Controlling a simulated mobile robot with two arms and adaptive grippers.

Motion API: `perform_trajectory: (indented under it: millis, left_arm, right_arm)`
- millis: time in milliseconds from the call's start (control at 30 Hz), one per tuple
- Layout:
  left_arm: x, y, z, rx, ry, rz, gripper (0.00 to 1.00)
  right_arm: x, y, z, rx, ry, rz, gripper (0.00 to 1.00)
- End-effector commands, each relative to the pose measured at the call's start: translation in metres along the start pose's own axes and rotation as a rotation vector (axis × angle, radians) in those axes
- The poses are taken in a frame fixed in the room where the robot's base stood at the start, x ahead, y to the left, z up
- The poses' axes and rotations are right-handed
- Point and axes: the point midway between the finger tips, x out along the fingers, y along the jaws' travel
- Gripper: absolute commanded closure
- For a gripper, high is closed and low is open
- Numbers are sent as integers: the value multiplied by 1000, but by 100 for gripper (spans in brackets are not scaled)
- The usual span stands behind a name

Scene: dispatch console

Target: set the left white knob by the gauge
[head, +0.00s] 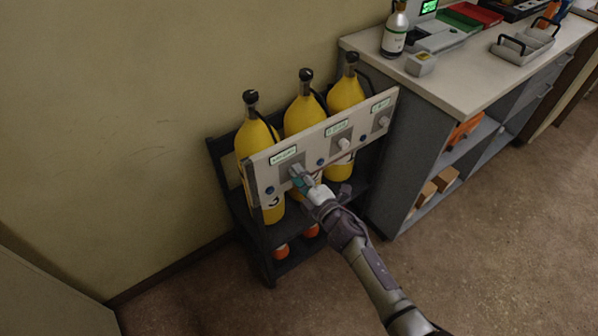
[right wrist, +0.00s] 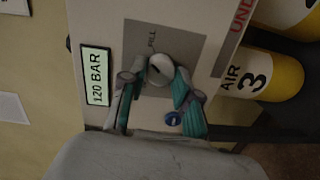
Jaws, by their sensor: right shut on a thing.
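The left white knob (right wrist: 160,70) sits on a grey plate marked FILL in the right wrist view. My right gripper (head: 299,178) is at the left section of the panel, its teal-padded fingers shut on the knob from both sides. In the head view the gripper hides most of this knob. The gauge (right wrist: 96,77) beside it is a pale green display reading 120 BAR; it also shows in the head view (head: 287,155), where its text is too small to read. My left gripper is out of view.
The light panel (head: 262,180) also carries a middle white knob (head: 343,143) and a right white knob (head: 384,121), each under its own display. Yellow cylinders (head: 302,119) stand behind it in a dark rack (head: 236,208). A counter (head: 458,84) stands to the right.

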Motion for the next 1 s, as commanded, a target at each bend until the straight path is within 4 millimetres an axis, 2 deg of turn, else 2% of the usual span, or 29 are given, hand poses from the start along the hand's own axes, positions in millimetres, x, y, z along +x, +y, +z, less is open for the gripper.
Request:
perform_trajectory:
  millis: [100, 500, 1000]
  left_arm:
    - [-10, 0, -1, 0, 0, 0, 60]
    - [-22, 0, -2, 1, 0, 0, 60]
    - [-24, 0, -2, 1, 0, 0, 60]
  right_arm:
    - [0, 2, 1, 96, 4, -10, 100]
    - [0, 1, 1, 321, 16, -27, 100]
    - [0, 0, 1, 375, 19, -31, 100]
